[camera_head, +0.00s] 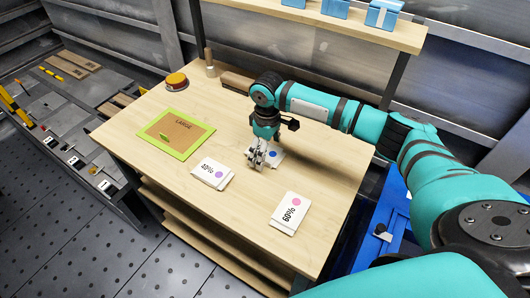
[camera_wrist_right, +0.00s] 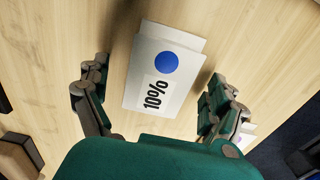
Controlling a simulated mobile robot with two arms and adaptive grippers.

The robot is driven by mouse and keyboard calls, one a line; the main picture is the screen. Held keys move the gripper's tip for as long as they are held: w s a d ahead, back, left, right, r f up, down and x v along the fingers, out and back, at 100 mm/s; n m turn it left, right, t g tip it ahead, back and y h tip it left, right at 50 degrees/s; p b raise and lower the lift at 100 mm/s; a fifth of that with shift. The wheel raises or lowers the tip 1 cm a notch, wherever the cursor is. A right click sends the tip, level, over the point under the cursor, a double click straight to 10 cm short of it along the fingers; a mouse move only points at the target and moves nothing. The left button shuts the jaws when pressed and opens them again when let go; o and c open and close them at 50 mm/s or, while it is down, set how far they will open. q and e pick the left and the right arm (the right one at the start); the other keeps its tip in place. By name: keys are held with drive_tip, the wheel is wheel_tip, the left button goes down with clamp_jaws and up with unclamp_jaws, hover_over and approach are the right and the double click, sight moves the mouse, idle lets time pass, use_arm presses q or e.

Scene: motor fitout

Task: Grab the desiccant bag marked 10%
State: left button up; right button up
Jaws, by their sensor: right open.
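The desiccant bag marked 10% (camera_wrist_right: 163,75) is a white packet with a blue dot, lying flat on the wooden table. In the head view the 10% bag (camera_head: 276,154) is partly hidden behind my right gripper (camera_head: 259,162). In the right wrist view my right gripper (camera_wrist_right: 152,95) is open, with one finger on each side of the bag and gaps between fingers and bag. My left gripper is not in view.
On the table (camera_head: 200,210) lie a 40% bag (camera_head: 212,173) with a purple dot and a 60% bag (camera_head: 289,213) with a pink dot. A green-framed board marked LARGE (camera_head: 174,133) and a red-yellow button (camera_head: 177,81) are to the left. A shelf (camera_head: 340,22) with blue boxes stands behind.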

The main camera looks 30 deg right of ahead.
drive_tip(key=c, duration=1.4)
drive_tip(key=shift+r, duration=0.2)
